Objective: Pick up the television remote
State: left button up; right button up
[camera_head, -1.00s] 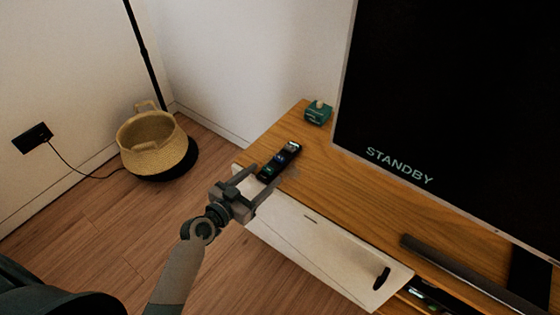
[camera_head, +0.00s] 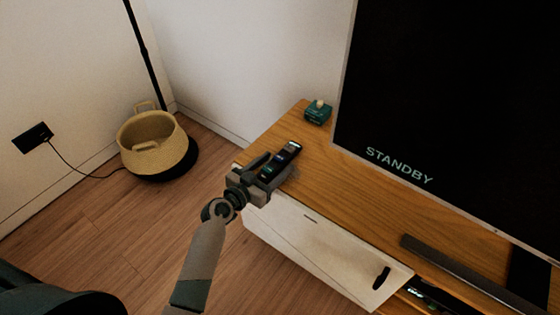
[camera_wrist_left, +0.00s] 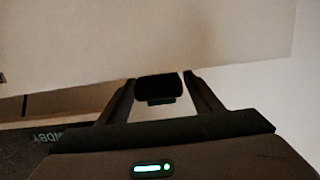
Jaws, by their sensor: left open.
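The television remote (camera_head: 291,148) is a slim dark bar with small coloured lights, lying on the wooden top of the low cabinet (camera_head: 330,183) near its left end. My left gripper (camera_head: 277,166) is open at the near end of the remote, with its fingers on either side of it. In the left wrist view, a dark block that looks like the remote's end (camera_wrist_left: 158,88) sits between the two fingers (camera_wrist_left: 160,79). Whether the fingers touch it cannot be told. My right gripper is not in view.
A small green box (camera_head: 317,113) stands beyond the remote near the wall. A large television (camera_head: 450,110) reading STANDBY rises on the right. A dark bar (camera_head: 455,265) lies before it. The white drawer front (camera_head: 320,255) faces the floor. A woven basket (camera_head: 150,150) stands left.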

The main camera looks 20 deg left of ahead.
aim_at(277, 162)
pick_arm(q)
jog(key=shift+x, duration=1.6)
jog(key=shift+a, duration=0.1)
jog(key=c, duration=1.2)
